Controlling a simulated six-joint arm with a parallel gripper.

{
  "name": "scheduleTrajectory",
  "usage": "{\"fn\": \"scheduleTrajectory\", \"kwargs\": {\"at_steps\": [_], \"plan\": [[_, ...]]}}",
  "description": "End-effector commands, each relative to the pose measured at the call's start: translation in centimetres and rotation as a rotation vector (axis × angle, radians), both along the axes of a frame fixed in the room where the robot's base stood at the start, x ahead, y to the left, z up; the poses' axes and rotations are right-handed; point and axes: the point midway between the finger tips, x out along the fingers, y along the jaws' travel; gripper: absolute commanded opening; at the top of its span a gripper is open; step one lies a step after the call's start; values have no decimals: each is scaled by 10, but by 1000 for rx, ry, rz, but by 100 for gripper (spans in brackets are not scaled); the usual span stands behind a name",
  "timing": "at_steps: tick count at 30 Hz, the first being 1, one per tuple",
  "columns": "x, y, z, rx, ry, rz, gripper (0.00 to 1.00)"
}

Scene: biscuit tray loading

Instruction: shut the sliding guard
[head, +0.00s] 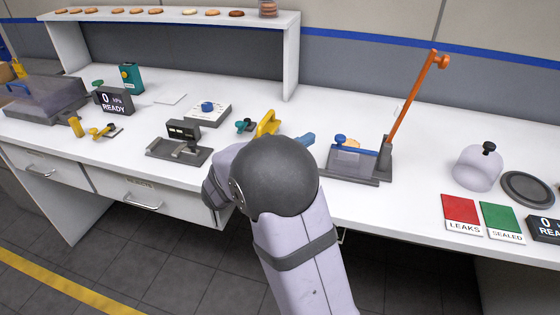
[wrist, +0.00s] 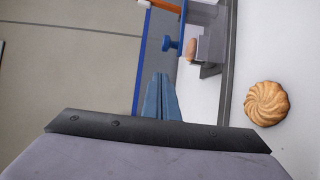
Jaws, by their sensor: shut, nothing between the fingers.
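The press-like station (head: 352,178) with the sliding guard stands right of my gripper in the head view. The guard shows as a blue bar (head: 358,150) with a blue knob (head: 340,140) at its left end. The knob also shows in the wrist view (wrist: 170,43), ahead of my fingers and apart from them. I cannot tell how far the guard is open. A biscuit (wrist: 191,49) shows at the station. My gripper (head: 308,138) has blue fingers, shut and empty, left of the knob; they also show in the wrist view (wrist: 161,78). My arm hides part of the bench.
An orange lever (head: 413,95) rises at the station's right. A loose biscuit (wrist: 267,103) lies on the white bench in the wrist view. A yellow handle (head: 267,122) stands just left of my fingers. A clear dome (head: 477,170) stands farther right.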

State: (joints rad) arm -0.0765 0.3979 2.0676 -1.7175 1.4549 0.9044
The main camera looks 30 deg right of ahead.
Motion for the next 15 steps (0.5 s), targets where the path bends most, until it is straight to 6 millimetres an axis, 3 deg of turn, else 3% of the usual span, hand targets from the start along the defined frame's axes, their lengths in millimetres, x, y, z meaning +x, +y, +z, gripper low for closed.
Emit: {"fn": "scheduleTrajectory", "kwargs": {"at_steps": [9, 15], "plan": [[-17, 60, -2, 0, 0, 4, 0], [-23, 82, -1, 0, 0, 2, 0]]}}
